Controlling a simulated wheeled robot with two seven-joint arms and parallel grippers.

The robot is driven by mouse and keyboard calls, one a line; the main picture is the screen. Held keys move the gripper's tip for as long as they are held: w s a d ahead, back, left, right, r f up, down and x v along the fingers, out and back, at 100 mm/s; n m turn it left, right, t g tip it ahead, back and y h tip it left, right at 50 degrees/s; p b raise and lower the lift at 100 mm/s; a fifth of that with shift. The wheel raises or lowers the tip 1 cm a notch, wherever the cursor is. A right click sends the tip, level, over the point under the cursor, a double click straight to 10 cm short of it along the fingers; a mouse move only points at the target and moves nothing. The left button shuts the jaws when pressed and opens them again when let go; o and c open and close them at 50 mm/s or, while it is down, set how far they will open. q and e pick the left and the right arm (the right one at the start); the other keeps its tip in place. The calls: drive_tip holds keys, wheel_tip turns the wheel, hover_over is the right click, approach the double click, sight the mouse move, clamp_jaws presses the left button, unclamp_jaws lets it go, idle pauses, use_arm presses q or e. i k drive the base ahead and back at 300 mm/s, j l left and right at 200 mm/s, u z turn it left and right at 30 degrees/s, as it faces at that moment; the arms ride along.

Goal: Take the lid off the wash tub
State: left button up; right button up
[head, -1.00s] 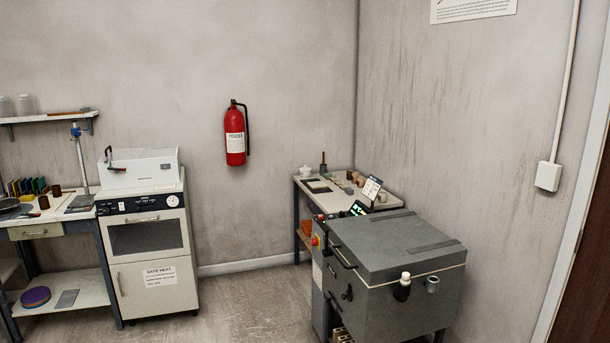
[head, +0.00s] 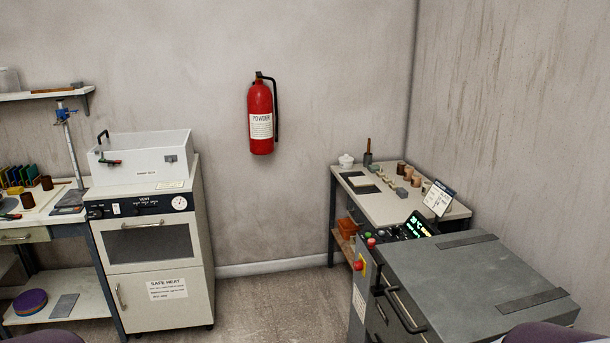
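A white box-shaped tub (head: 130,176) stands on top of the oven-like cabinet at the left. It has a small front label too small to read, and I cannot tell whether it is the wash tub. A dark bent fitting and a red-tipped handle show at its left side. I cannot make out a separate lid on it. Neither of my grippers is in view.
The cabinet (head: 152,275) bears a "SAFE HEAT" sign. A workbench (head: 60,236) stands left of it. A large grey lidded machine (head: 470,276) fills the lower right, in front of the corner table (head: 400,208). A red extinguisher (head: 262,120) hangs on the wall. Floor shows between cabinet and machine.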

sight(346, 158)
drive_tip(key=i, duration=2.9)
drive_tip(key=i+z, duration=0.25)
drive_tip(key=i, duration=0.25)
drive_tip(key=i+j+z, duration=0.25)
drive_tip(key=i, duration=0.2)
drive_tip(key=i+j+z, duration=0.25)
drive_tip(key=i, duration=0.2)
